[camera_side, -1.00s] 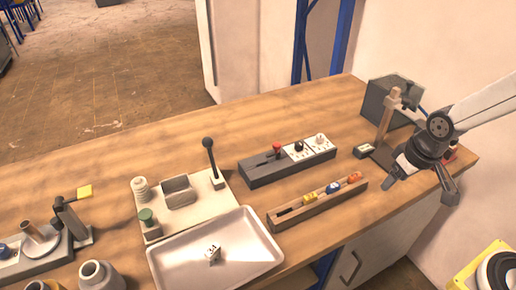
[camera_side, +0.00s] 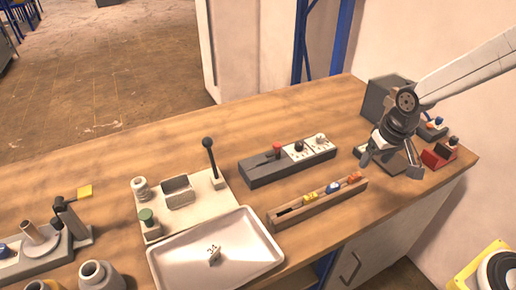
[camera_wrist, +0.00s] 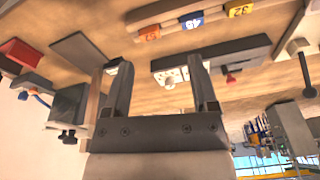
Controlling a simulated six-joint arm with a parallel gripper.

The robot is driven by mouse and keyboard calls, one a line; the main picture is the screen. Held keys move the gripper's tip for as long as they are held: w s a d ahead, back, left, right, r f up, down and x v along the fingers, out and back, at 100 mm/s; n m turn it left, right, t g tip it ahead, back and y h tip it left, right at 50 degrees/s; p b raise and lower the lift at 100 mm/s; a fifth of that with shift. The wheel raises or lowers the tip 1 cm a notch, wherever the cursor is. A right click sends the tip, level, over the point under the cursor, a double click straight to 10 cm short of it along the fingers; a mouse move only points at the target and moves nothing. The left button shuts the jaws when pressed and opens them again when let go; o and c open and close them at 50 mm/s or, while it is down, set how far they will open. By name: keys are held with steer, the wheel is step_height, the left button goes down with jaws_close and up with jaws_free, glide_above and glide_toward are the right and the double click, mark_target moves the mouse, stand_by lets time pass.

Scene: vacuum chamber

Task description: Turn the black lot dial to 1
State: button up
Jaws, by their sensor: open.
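The black dial (camera_side: 299,147) stands on a white plate on the grey control box (camera_side: 262,176), between a red knob (camera_side: 277,150) and a white dial (camera_side: 320,139). The dial's setting is too small to read. My gripper (camera_side: 390,165) is open and empty, above the bench's right part, to the right of the box and apart from it. In the wrist view the control box (camera_wrist: 240,52) lies beyond my open fingers (camera_wrist: 160,70). The white dial (camera_wrist: 168,82) shows between the fingers; the right finger seems to cover the black dial.
A wooden rack (camera_side: 290,217) with coloured numbered blocks sits in front of the box. A metal tray (camera_side: 180,280) and a pale fixture with a black lever (camera_side: 209,150) are to the left. A grey box (camera_side: 376,98) and a red block (camera_side: 437,156) stand near my gripper.

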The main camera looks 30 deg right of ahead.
steer(key=w+a+m+g, duration=0.15)
steer(key=w+m, duration=0.35)
steer(key=w, duration=0.8)
steer(key=m, duration=0.5)
glide_toward(299, 143)
steer(key=shift+s+d+f+g, duration=0.25)
steer(key=shift+s+d+f, duration=0.1)
steer(key=shift+f, duration=0.15)
steer(key=shift+w+a+f+m, duration=0.25)
steer(key=shift+w+m, duration=0.15)
steer(key=shift+w, duration=0.25)
steer(key=shift+f, duration=3.9)
jaws_close()
